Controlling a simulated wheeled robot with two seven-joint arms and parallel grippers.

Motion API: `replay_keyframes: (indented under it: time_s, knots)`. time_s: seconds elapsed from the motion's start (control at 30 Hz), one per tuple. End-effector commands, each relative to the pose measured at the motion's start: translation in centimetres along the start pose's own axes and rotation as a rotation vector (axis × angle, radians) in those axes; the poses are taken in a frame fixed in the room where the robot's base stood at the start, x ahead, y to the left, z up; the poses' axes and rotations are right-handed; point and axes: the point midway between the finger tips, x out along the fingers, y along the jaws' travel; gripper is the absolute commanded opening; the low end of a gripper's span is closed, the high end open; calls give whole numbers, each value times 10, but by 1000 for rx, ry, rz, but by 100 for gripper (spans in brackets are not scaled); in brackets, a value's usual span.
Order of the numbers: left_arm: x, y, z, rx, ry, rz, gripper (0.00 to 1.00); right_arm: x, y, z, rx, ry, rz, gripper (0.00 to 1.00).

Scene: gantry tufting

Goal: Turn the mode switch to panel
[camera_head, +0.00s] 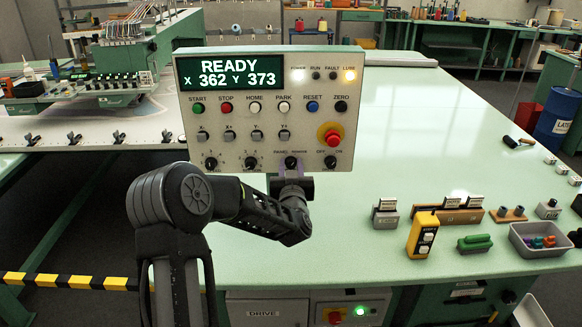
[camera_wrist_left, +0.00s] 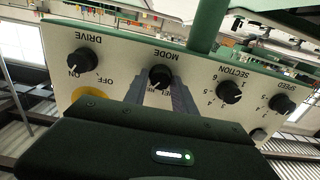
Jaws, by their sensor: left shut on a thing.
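The control panel (camera_head: 262,137) stands upright on the pale green table, its screen reading READY X 362 Y 373. The mode switch (camera_head: 291,162) is a black knob in its bottom row, under small lettering that includes PANEL. In the left wrist view the mode switch (camera_wrist_left: 160,76) sits between the knobs marked DRIVE and SECTION. My left gripper (camera_head: 291,174) is shut on the mode switch, its fingers (camera_wrist_left: 160,90) on either side of it. The fingers cover part of the lettering, and I cannot tell which position the knob points to. My right gripper is not in view.
The drive knob (camera_head: 330,162) is close to the right of the mode switch, below a red stop button (camera_head: 330,134). The section knob (camera_head: 250,163) is to the left. A yellow pendant (camera_head: 423,235) and a grey tray (camera_head: 541,240) lie on the table at right.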

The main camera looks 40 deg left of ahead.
Motion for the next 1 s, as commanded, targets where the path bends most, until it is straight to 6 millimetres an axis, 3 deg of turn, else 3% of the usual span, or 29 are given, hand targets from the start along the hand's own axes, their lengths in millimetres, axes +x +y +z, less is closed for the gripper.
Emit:
replay_keyframes:
  time_s: [0.23,0.67,1.0]
  knots:
    - [0,0,0,0,0,0,0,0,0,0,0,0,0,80]
    - [0,0,2,-32,1,0,0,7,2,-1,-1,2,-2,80]
    - [0,0,6,-206,5,1,0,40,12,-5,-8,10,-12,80]
